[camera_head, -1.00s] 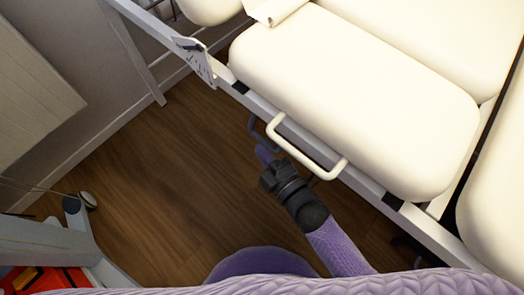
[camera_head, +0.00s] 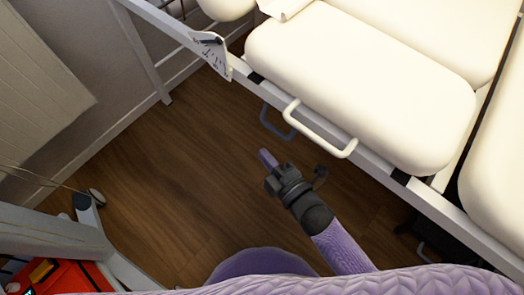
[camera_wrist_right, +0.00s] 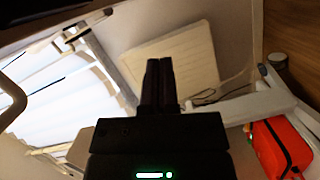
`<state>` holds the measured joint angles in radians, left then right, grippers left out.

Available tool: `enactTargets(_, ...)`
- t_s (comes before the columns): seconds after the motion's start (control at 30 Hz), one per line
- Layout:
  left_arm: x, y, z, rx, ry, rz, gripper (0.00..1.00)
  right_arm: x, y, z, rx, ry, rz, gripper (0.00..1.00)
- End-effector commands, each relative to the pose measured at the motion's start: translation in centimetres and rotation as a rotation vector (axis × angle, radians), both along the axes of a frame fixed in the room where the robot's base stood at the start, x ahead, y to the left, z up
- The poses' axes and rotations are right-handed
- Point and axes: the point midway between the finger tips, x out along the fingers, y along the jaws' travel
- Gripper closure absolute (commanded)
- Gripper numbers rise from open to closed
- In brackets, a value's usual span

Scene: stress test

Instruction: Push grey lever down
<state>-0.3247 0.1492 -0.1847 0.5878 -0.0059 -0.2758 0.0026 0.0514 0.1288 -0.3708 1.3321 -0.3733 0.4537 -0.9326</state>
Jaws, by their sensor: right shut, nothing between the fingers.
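The grey lever (camera_head: 276,126) is a thin bent loop under the bed's near side rail, beside a white handle (camera_head: 318,130). My right gripper (camera_head: 268,158) is below it in the head view, with a visible gap to the lever in the picture. Its depth relative to the lever is unclear. In the right wrist view its dark fingers (camera_wrist_right: 159,68) are together, with nothing between them. A small dark part (camera_head: 319,177) shows right of the gripper; I cannot tell what it belongs to. My left gripper is in neither current view.
Bare wooden floor (camera_head: 175,165) lies left of my gripper. A wheeled stand (camera_head: 50,245) and a red bag (camera_head: 62,280) are at lower left.

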Motion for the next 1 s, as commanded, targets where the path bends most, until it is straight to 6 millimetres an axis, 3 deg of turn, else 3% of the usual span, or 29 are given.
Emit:
enactTargets(0.43, 2.2, -0.3, 2.1, -0.005, -0.051, 0.002, 0.45, -6.5, -4.0, 0.6, -0.001, 0.000, -0.001, 1.00)
enactTargets(1.0, 1.9, -0.4, 2.3, -0.007, -0.046, 0.003, 0.45, -7.3, -4.4, 0.5, 0.000, -0.001, 0.000, 1.00)
